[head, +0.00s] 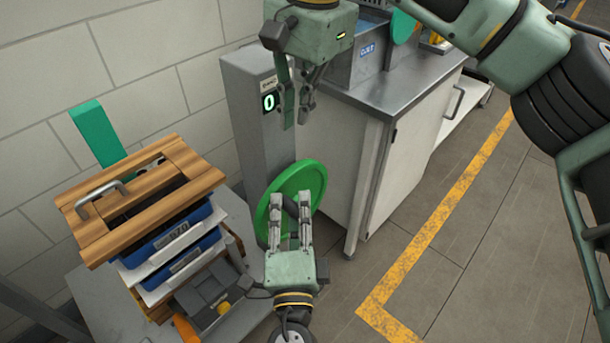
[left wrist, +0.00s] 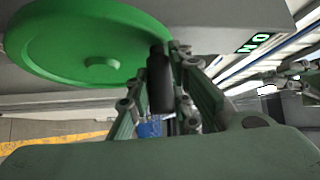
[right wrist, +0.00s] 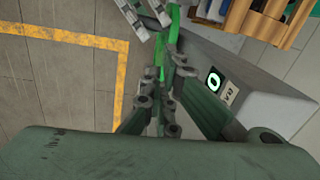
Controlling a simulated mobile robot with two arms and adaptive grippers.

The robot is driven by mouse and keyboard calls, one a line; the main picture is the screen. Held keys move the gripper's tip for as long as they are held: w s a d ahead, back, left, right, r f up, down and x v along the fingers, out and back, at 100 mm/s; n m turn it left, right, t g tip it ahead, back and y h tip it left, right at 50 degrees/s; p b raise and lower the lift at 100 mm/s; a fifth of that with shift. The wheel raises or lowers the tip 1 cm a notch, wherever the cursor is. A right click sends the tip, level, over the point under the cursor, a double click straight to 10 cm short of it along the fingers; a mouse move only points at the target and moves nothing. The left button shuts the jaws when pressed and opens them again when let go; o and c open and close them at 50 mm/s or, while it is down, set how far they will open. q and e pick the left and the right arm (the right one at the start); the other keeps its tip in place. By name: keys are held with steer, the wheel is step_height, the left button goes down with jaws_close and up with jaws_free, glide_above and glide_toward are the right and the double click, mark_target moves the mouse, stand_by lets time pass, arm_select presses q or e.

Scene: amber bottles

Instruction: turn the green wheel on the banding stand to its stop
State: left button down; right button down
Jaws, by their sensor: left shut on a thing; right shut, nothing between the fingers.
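The green wheel (head: 310,178) is on the side of the grey banding stand (head: 245,115), low down. In the left wrist view the wheel (left wrist: 75,42) shows its round face and hub. My left gripper (head: 290,205) is shut on the wheel's black handle (left wrist: 160,78), which stands between its fingers near the rim. My right gripper (head: 295,112) is shut and empty, above the wheel and in front of the stand's upper part. A small display (head: 269,102) on the stand shows a green 0. The wheel's far side is partly hidden.
A wooden-framed stack with blue trays (head: 180,243) stands at the left on a grey surface. A steel-topped cabinet (head: 400,85) is right of the stand, close to the wheel. A yellow line (head: 440,225) crosses the open floor at the right.

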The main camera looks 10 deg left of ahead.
arm_select(q)
steer(key=shift+d+f, duration=0.1)
steer(key=shift+f, duration=0.1)
arm_select(e)
step_height(320, 180, down, 5)
steer(key=w+d+m+t+h, duration=0.1)
steer(key=w+d+h, duration=0.1)
glide_above(300, 184)
steer(key=s+d, duration=0.2)
step_height(300, 184, down, 11)
steer(key=shift+s+a+f, duration=0.1)
steer(key=shift+s+a, duration=0.15)
steer(key=shift+s, duration=0.4)
arm_select(q)
steer(key=shift+d, duration=0.1)
arm_select(e)
steer(key=shift+s+a+f, duration=0.2)
steer(key=shift+s+a, duration=0.3)
steer(key=shift+s, duration=0.25)
arm_select(q)
steer(key=c, duration=1.9)
jaws_free()
steer(key=shift+c, duration=0.2)
steer(key=o, duration=0.4)
steer(key=shift+w, duration=0.2)
steer(key=shift+r, duration=0.1)
arm_select(e)
steer(key=shift+w+f, duration=0.1)
steer(key=shift+w, duration=0.1)
